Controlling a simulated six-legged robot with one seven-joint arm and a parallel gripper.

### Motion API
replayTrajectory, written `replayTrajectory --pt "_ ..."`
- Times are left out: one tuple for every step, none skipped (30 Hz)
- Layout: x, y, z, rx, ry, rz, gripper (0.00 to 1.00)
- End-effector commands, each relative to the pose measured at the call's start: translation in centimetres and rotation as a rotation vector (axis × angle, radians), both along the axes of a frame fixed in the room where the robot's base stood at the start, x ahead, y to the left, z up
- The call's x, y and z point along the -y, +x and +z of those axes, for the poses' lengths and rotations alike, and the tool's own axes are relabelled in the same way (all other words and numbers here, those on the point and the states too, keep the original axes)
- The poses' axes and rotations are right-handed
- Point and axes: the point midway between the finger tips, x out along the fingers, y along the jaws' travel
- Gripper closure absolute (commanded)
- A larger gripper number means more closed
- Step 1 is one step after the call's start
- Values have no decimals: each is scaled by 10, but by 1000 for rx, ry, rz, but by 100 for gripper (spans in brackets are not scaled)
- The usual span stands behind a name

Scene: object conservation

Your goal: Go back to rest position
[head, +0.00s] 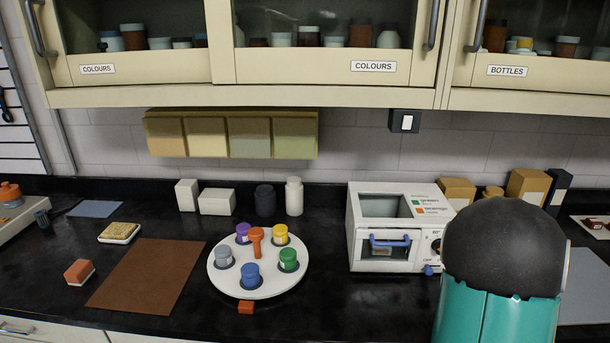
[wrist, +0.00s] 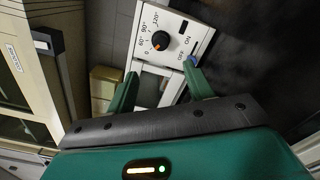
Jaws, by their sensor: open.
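My gripper (wrist: 160,90) is open and empty in the wrist view, its two green fingers spread apart. Beyond the fingers is the white machine's control panel with a dial (wrist: 160,41) and an on/off switch. In the head view my dark and teal arm stands at the right, in front of the right edge of the white machine (head: 367,230). The fingers are not visible in the head view. The machine has a blue handle (head: 390,242) on its front and a blue switch (head: 429,270) at its lower right.
A round white tray (head: 260,290) holds several coloured jars and an orange-handled piece. A brown mat (head: 150,277), a sponge (head: 119,232) and an orange block (head: 79,272) lie to the left. Cabinets (head: 300,95) overhang the counter. Boxes (head: 528,187) stand behind my arm.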

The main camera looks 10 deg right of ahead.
Motion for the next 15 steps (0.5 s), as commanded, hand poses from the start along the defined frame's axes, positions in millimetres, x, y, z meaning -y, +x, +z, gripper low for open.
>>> replayTrajectory --pt "-1 2 2 2 10 -2 48" --pt "-2 4 3 2 22 -4 48" --pt "-3 7 5 2 50 -11 48" --pt "-5 10 7 -1 77 -17 48" --pt "-6 14 9 -2 111 -24 48" --pt "-10 20 13 -4 169 -39 48" --pt "-13 24 16 -7 218 -51 48" --pt "-16 29 19 -10 272 -65 48" --pt "-22 35 24 -13 350 -85 48" --pt "-27 39 27 -16 409 -100 48" --pt "-33 42 30 -19 470 -116 48" --pt "-41 46 35 -24 550 -136 48" --pt "-47 48 38 -28 610 -153 48" --pt "-54 50 41 -32 670 -170 48" --pt "-65 52 46 -39 750 -192 48"
